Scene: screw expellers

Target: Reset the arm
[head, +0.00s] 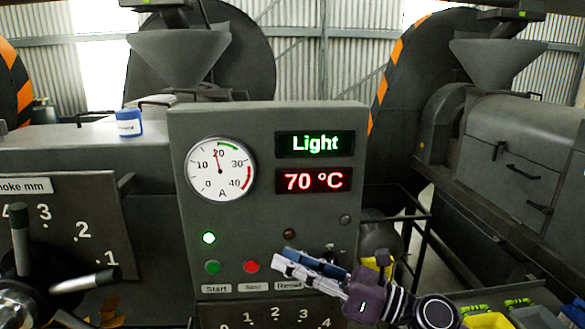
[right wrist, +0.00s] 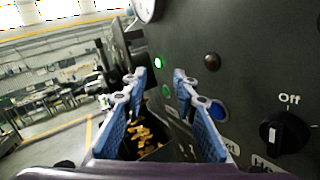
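My right gripper (head: 283,258) is in front of the lower part of the grey control panel (head: 265,130), fingers pointing left. In the right wrist view the gripper (right wrist: 161,78) has its two blue fingers apart, with nothing held between them. A blue button (right wrist: 217,111) shows just right of the right finger. The green button (head: 212,268) and red button (head: 251,267) are left of the gripper in the head view. Whether the fingers touch the panel, I cannot tell. My left gripper is not in view.
A black Off knob (right wrist: 285,131) sticks out of the panel. A lever hub (head: 18,300) with handles is at lower left. A blue-white container (head: 129,123) stands on the machine behind. Yellow bins (head: 487,320) are at lower right. Open floor (right wrist: 55,145) lies left in the wrist view.

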